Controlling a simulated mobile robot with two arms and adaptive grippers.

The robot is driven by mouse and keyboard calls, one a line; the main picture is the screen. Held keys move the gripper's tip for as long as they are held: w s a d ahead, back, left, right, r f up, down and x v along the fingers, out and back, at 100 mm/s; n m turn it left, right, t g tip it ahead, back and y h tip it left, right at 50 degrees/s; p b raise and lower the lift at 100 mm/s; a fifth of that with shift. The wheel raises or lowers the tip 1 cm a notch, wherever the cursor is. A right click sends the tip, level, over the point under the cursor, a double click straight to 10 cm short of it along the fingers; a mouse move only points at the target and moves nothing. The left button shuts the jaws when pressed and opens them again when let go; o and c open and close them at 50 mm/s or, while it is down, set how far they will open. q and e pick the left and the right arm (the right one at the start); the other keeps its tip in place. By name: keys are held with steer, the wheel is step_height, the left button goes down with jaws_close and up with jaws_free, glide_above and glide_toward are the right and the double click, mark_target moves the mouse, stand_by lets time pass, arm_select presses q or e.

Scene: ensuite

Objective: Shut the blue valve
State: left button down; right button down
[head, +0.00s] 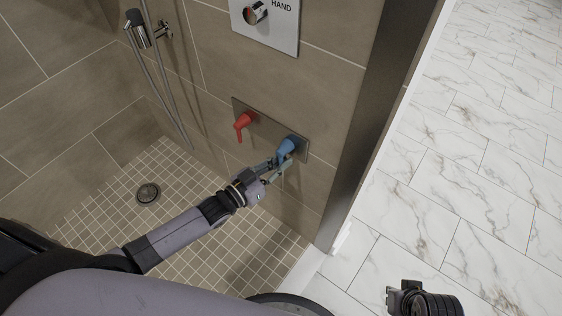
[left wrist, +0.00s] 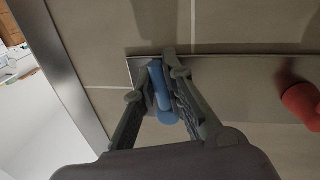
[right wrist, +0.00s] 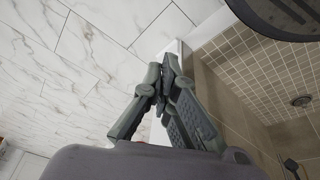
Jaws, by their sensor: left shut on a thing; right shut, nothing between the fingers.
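The blue valve (head: 286,147) is a lever handle on the right end of a metal plate (head: 265,127) on the tiled shower wall. Its lever points down and a little to the left in the head view. My left gripper (head: 277,164) is at the lever, and in the left wrist view the blue lever (left wrist: 161,92) sits between its two fingers (left wrist: 165,75). The gripper is shut on it. My right arm (head: 425,299) shows at the lower right of the head view, away from the wall. The right gripper (right wrist: 163,78) is shut and empty in the right wrist view.
A red valve (head: 243,122) is left of the blue one on the same plate. A control panel (head: 265,22) is above. A hand shower (head: 138,28) with hose hangs at the left. A dark door-frame edge (head: 366,120) stands right of the valves. Marble floor on the right is clear.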

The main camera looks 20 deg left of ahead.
stand_by(0.3)
arm_select(q)
steer(key=shift+a+r+m+p, duration=0.1)
steer(key=shift+a+m+p, duration=0.05)
steer(key=shift+m+p, duration=0.35)
steer(key=shift+w+a, duration=0.1)
arm_select(e)
steer(key=x, duration=0.3)
steer(key=shift+s+f, duration=0.25)
steer(key=shift+f, duration=0.2)
arm_select(q)
steer(key=c, duration=1.6)
jaws_free()
steer(key=shift+c, duration=0.2)
